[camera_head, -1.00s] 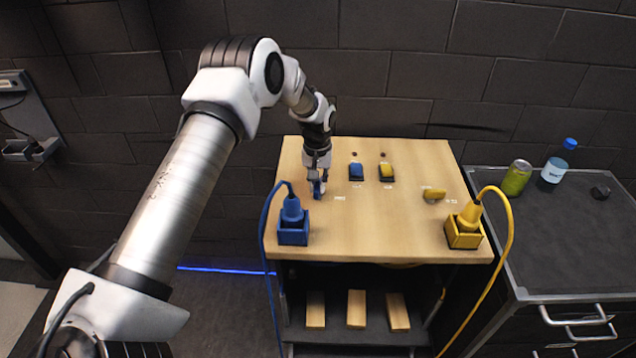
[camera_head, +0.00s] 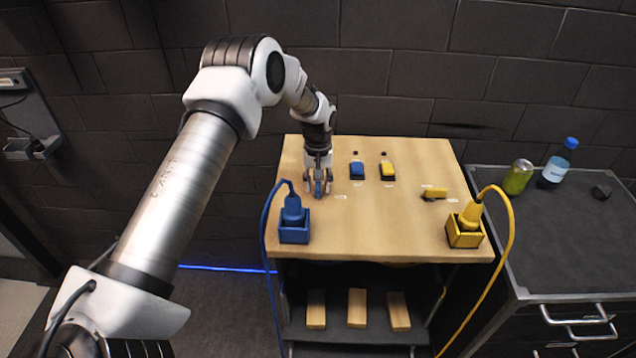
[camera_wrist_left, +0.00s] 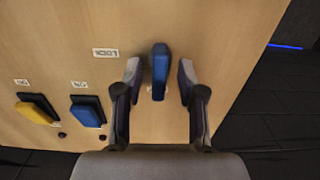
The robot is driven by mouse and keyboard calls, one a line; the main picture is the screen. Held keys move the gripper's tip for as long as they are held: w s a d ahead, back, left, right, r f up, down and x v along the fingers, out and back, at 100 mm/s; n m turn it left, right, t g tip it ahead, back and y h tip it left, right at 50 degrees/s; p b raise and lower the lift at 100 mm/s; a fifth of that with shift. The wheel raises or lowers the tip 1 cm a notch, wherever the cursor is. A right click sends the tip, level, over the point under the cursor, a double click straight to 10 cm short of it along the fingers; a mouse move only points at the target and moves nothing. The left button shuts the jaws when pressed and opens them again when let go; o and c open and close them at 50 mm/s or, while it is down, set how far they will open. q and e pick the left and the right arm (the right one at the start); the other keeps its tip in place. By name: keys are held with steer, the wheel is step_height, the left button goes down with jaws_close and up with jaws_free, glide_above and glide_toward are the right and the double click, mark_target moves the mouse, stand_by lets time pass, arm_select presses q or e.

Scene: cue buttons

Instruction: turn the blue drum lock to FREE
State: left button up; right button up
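The blue drum lock's handle (camera_head: 318,188) is on the left part of the wooden table top, partly hidden by my gripper in the head view. In the left wrist view the blue handle (camera_wrist_left: 160,70) lies lengthwise between the fingers, with a gap on each side. My left gripper (camera_head: 319,186) is open around it and points down; its two fingers also show in the wrist view (camera_wrist_left: 159,80). A white label (camera_wrist_left: 105,53), upside down and seeming to read LOCK, lies beside the handle. My right gripper is not in view.
Blue (camera_head: 357,171) and yellow (camera_head: 387,171) buttons stand toward the back. A yellow handle (camera_head: 436,192) is at the right. A blue plug socket (camera_head: 294,233) and a yellow one (camera_head: 464,237) with cables stand at the front corners. The table middle is clear.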

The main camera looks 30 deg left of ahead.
mark_target(318, 184)
arm_select(q)
step_height(318, 184, up, 12)
stand_by(0.5)
stand_by(0.3)
